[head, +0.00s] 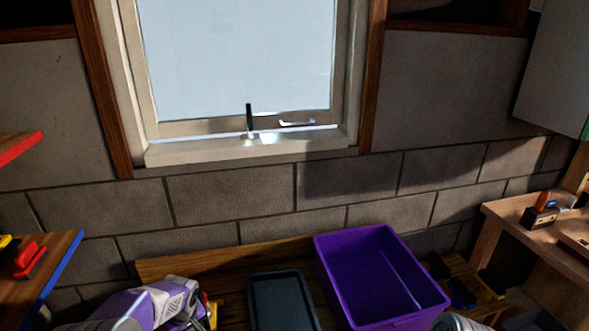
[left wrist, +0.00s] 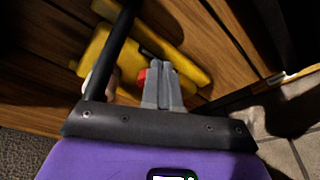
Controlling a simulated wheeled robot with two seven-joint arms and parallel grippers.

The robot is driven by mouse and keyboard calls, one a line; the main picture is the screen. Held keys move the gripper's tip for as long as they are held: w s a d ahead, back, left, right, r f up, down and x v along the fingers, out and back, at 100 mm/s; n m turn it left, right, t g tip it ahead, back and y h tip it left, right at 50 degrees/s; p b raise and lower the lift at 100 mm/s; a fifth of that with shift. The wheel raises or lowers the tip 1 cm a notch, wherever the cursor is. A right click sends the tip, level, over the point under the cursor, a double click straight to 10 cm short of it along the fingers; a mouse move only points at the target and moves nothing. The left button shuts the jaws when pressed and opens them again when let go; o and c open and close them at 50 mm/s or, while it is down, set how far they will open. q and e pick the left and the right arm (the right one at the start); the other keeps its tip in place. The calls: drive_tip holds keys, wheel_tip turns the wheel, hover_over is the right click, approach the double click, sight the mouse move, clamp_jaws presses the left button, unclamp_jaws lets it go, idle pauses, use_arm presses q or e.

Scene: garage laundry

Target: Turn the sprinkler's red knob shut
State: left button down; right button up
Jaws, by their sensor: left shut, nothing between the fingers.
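The yellow sprinkler (left wrist: 185,50) lies on wooden planks in the left wrist view. A small part of its red knob (left wrist: 143,76) shows just left of my left gripper's fingers. My left gripper (left wrist: 159,66) is shut and empty, its fingertips over the sprinkler's body beside the knob. The fingers hide part of the knob, and I cannot tell whether they touch it. In the head view a little of the yellow sprinkler (head: 217,311) shows past my left wrist at the bottom. My right gripper is not in view.
A dark tray (head: 283,300) and a purple bin (head: 355,238) stand on the wooden bench (head: 190,262) to the right of my left arm. A shelf (head: 50,265) with a red-handled item is at left.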

use_arm(q)
drive_tip(key=shift+f, duration=0.3)
drive_tip(key=shift+w+a, duration=0.3)
drive_tip(key=shift+w, duration=0.3)
idle(0.7)
drive_tip(key=shift+w+d+r+p, duration=0.1)
drive_tip(key=shift+w+d+p, duration=0.2)
drive_tip(key=shift+p, duration=0.2)
idle(0.3)
drive_tip(key=shift+s+d, duration=0.3)
drive_tip(key=shift+d, duration=0.05)
wheel_tip(320, 180, up, 6)
drive_tip(key=p, duration=0.4)
drive_tip(key=shift+p, duration=0.3)
